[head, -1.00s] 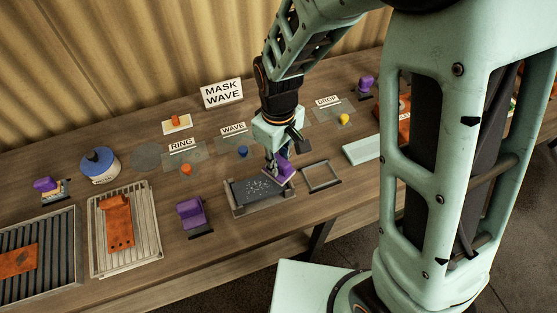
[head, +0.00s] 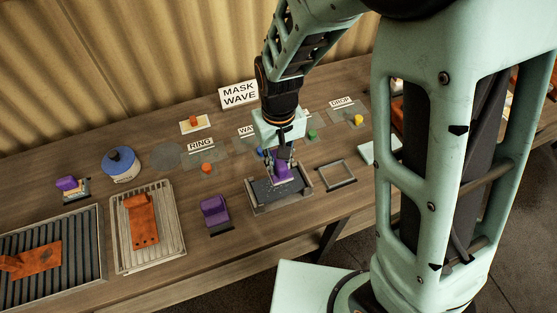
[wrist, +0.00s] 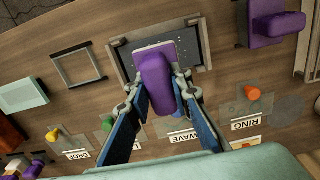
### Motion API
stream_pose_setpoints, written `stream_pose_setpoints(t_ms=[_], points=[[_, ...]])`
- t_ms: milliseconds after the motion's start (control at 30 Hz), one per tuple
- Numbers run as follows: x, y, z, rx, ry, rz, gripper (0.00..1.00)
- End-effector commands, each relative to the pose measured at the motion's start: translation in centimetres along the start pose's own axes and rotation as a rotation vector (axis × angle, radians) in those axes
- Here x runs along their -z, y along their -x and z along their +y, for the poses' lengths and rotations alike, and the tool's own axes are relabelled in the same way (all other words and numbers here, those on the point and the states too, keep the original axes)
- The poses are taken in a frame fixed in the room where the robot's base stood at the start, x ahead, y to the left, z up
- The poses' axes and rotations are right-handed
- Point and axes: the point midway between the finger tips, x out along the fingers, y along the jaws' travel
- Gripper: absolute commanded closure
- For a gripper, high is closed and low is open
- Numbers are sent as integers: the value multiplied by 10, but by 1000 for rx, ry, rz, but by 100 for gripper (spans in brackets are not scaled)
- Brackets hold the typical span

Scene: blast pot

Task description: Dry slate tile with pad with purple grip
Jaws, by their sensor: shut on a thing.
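The dark slate tile (head: 263,192) lies in a grey holder (head: 262,211) at the bench's front; it also shows in the wrist view (wrist: 191,45). Light specks show on its uncovered part. My gripper (head: 281,168) is shut on the purple grip (wrist: 155,84) of a pad with a pale base (wrist: 155,47). The pad is over the middle of the tile, its base hiding part of the surface. I cannot tell whether it touches the tile. A second purple-handled tool (head: 215,210) stands left of the holder.
An empty square frame (head: 337,174) lies right of the holder. A pale rack (head: 173,230) holds an orange piece (head: 142,220) at left. Behind are coloured knobs with signs (head: 200,144) and a blue-topped pot (head: 121,165).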

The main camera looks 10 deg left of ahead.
Motion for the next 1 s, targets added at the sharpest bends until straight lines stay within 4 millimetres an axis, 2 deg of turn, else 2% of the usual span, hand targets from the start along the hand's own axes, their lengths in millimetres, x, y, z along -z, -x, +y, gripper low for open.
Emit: stream_pose_setpoints(t_ms=[133,267,700,1000], points=[[0,0,0,1,0,1,100],[0,-9,0,0,0,0,100],[0,-51,0,0,1,1,100],[0,-55,0,0,2,1,100]])
